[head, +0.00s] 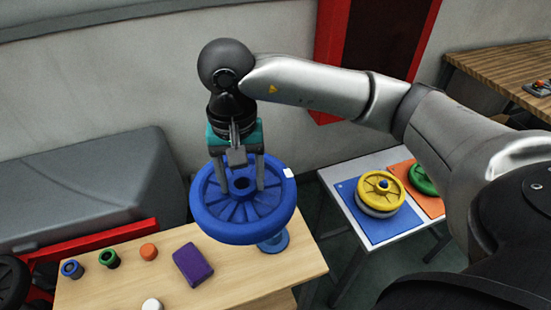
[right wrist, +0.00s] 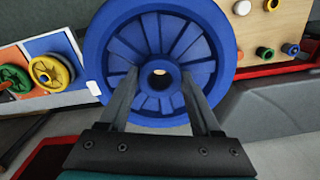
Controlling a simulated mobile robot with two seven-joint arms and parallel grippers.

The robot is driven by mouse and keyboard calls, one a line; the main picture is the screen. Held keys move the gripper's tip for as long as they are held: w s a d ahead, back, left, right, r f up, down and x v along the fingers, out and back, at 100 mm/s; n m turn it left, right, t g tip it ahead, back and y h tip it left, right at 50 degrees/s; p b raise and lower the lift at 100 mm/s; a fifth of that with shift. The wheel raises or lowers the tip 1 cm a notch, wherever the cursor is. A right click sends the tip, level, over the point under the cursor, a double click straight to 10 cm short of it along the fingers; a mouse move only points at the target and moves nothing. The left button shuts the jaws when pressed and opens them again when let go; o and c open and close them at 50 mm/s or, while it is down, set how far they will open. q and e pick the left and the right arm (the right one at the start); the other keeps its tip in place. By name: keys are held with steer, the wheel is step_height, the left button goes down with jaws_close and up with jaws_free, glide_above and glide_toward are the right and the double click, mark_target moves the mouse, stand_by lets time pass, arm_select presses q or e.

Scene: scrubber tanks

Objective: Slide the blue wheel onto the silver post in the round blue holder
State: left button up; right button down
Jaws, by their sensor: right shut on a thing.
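My right gripper (head: 241,184) is shut on the blue wheel (head: 238,231) and holds it above the wooden table, its fingers on either side of the hub. The wheel also shows in the right wrist view (right wrist: 216,38), with spokes and an open centre hole with a light spot inside. A round blue holder (head: 274,243) stands on the table beneath the wheel's right front edge and is partly hidden by it. I cannot see the silver post; the wheel covers that area. My left gripper is not in view.
The wooden table (head: 215,288) bears a purple block (head: 193,264), an orange piece (head: 148,251), a green ring (head: 109,258), a small blue ring (head: 72,269) and a white piece (head: 152,304). A white side table at right bears a yellow wheel (head: 381,184) on a blue mat (head: 358,219).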

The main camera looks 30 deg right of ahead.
mark_target(267, 159)
steer(key=d+m, duration=0.1)
steer(key=m, duration=0.1)
steer(key=w+d+f+m+p, duration=0.1)
steer(key=m, duration=0.2)
steer(key=w+d+m+p, duration=0.1)
steer(key=m, duration=0.1)
steer(key=shift+w+f, duration=0.2)
steer(key=d+f+m+p, duration=0.1)
steer(key=m, duration=0.2)
steer(key=d+f+m+p, duration=0.1)
steer(key=d+m, duration=0.1)
steer(key=m, duration=0.1)
steer(key=w+d+f+m, duration=0.1)
steer(key=m, duration=0.2)
steer(key=shift+d+f+p, duration=0.15)
steer(key=shift+p, duration=0.25)
steer(key=shift+d+f+m, duration=0.3)
steer(key=shift+d+m, duration=0.05)
steer(key=shift+m, duration=0.45)
steer(key=shift+f+b, duration=1.7)
steer(key=shift+f, duration=0.8)
steer(key=shift+f+b, duration=0.4)
steer(key=shift+f, duration=0.05)
steer(key=shift+f+b, duration=0.6)
steer(key=shift+b, duration=0.1)
steer(key=shift+f+b, duration=0.4)
